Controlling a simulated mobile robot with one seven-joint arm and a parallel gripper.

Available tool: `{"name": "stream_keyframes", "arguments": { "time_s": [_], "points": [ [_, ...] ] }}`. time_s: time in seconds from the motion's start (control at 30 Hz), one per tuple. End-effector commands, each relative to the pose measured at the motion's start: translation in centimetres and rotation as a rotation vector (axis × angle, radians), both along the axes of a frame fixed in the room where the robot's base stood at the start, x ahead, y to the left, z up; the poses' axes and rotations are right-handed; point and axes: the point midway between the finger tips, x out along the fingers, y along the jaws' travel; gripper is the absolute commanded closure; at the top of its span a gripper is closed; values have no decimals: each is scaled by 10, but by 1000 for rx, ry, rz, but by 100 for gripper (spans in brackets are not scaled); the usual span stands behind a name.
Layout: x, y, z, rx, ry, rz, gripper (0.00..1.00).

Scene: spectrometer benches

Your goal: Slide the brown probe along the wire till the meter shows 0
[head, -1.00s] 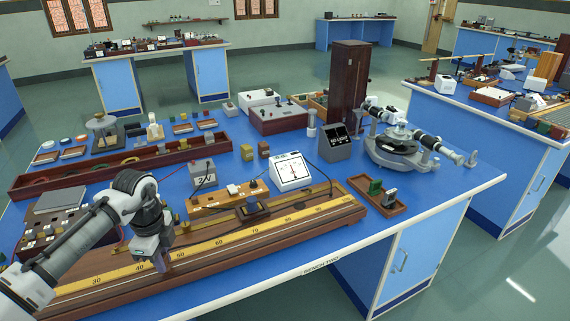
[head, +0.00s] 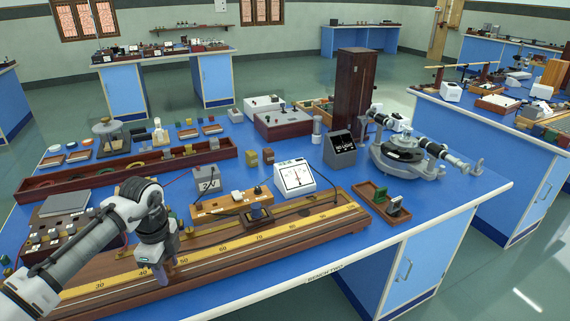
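My gripper (head: 164,276) points down over the front of the long wooden wire board (head: 205,278), near the 40 to 50 part of its yellow scale (head: 185,263). A brownish piece shows at its tip; I cannot tell whether this is the fingers or a held part, or whether the fingers are open.
A grey 2V box (head: 206,179) and a wooden terminal strip (head: 218,207) stand behind the board. A dark box (head: 340,149) and a small brown tray (head: 382,204) are to the right. The board's front right half is clear.

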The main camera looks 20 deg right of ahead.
Motion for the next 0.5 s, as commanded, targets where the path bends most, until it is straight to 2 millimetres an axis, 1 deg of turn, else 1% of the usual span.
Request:
{"name": "stream_keyframes", "arguments": {
  "time_s": [0.27,0.37,0.47,0.5],
  "points": [
    [1,0,4,1,-5,1,58],
    [2,0,13,1,-6,1,58],
    [2,0,30,0,-7,1,58],
    [2,0,38,0,-8,1,58]
  ]
}}
